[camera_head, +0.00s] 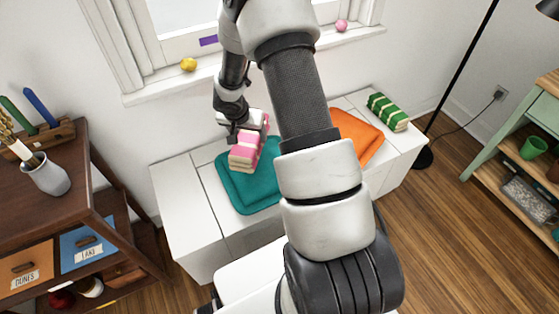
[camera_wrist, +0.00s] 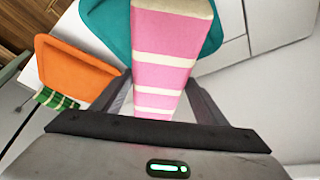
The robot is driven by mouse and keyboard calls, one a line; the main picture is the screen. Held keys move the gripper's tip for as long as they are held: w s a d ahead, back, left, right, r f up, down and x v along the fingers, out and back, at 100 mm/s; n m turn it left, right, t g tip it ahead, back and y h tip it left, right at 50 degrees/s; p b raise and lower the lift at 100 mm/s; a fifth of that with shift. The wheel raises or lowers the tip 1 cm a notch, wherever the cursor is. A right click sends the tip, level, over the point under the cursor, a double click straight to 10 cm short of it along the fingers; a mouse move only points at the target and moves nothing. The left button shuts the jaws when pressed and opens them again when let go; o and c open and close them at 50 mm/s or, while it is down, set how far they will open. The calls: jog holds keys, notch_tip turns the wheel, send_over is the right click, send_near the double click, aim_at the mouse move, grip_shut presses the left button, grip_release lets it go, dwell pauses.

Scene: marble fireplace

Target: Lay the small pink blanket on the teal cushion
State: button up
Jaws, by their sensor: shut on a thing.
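The small pink blanket (camera_head: 243,158) is a folded block with cream stripes. In the head view it is at or just above the teal cushion (camera_head: 240,193), over its left and upper part. My gripper (camera_head: 246,127) is shut on the blanket from above. In the wrist view the blanket (camera_wrist: 165,60) runs up from between the fingers, with the teal cushion (camera_wrist: 112,32) behind it. I cannot tell whether the blanket touches the cushion. My arm hides the cushion's right side in the head view.
The cushion lies on a white bench (camera_head: 185,195) below the window. An orange cushion (camera_head: 357,138) and a green striped blanket (camera_head: 388,112) lie to its right. A dark wooden desk (camera_head: 70,185) stands left and a green shelf (camera_head: 500,140) right. A yellow object (camera_head: 188,65) is on the windowsill.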

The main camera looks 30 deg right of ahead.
jog(key=shift+s+d+r+m, duration=0.15)
jog(key=shift+s+d+m, duration=0.1)
jog(key=shift+d, duration=0.35)
jog(key=shift+s+d+r+m, duration=0.15)
jog(key=shift+s+d, duration=0.1)
jog(key=shift+d, duration=0.3)
jog(key=b, duration=0.2)
send_over(261, 164)
notch_tip(261, 164, down, 6)
jog(key=shift+a+r, duration=0.1)
jog(key=shift+r, duration=0.1)
jog(key=shift+f+b, duration=0.45)
jog(key=shift+f, duration=1.6)
jog(key=shift+f+b, duration=0.2)
jog(key=shift+b, duration=0.15)
jog(key=o, duration=1.2)
jog(key=shift+r, duration=0.1)
